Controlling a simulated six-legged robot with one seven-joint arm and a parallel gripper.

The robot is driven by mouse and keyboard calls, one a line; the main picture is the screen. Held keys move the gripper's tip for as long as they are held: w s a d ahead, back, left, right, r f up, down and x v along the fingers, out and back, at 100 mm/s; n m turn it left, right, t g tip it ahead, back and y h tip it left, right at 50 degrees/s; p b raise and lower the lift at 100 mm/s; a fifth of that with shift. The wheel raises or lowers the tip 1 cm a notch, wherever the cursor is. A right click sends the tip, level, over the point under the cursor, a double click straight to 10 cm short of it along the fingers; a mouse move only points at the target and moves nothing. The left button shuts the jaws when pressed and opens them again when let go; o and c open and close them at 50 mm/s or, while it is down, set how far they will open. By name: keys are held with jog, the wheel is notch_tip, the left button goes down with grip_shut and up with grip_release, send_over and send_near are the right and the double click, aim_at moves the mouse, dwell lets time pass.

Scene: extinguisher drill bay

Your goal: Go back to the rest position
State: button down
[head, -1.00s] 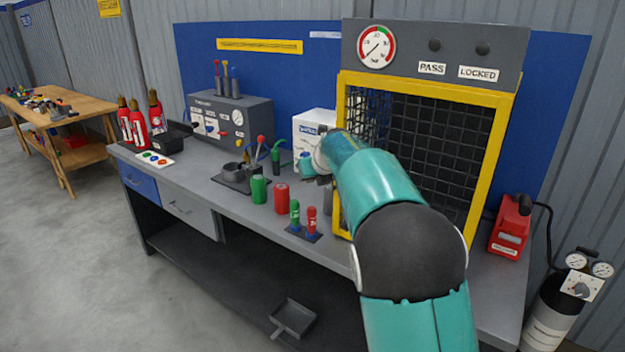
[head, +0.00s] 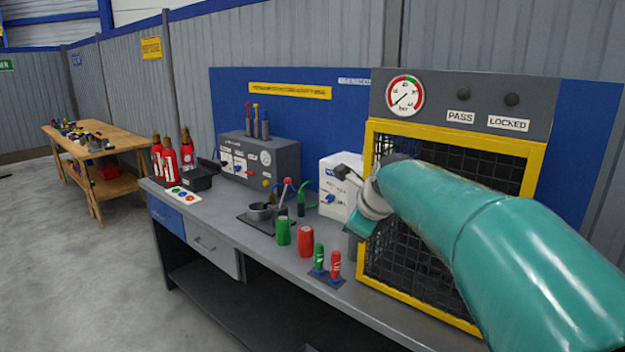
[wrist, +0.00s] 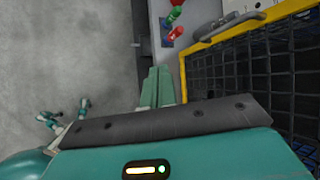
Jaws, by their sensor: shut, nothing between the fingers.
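My gripper (wrist: 158,70) shows in the wrist view as two teal fingers lying side by side, shut with nothing between them. It points past the bench's front edge, with bare floor to its left and the yellow-framed cage (wrist: 240,23) to its right. In the head view my teal arm comes in from the right. Its wrist end hangs in front of the left side of the cage (head: 452,131), and I cannot make out the fingertips there.
A green (head: 319,259) and a red cartridge (head: 335,264) stand in a small holder near the bench's front edge. Green (head: 283,232) and red cylinders (head: 305,241) stand behind. A white box (head: 338,180) is beside the cage. Floor (head: 90,250) at left is clear.

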jog(key=s+d+f+n+h, duration=0.1)
jog(key=s+d+f+n, duration=0.1)
jog(key=s+n, duration=0.5)
jog(key=s+d+f+n+g, duration=0.1)
jog(key=s+f+n, duration=0.4)
jog(key=s, duration=0.9)
jog(key=s+d+f+n+g+h, duration=0.1)
jog(key=s+d+f+n, duration=0.2)
jog(key=s+n, duration=0.8)
jog(key=shift+d+f+h, duration=0.2)
jog(key=shift+h, duration=0.1)
jog(key=shift+s, duration=0.1)
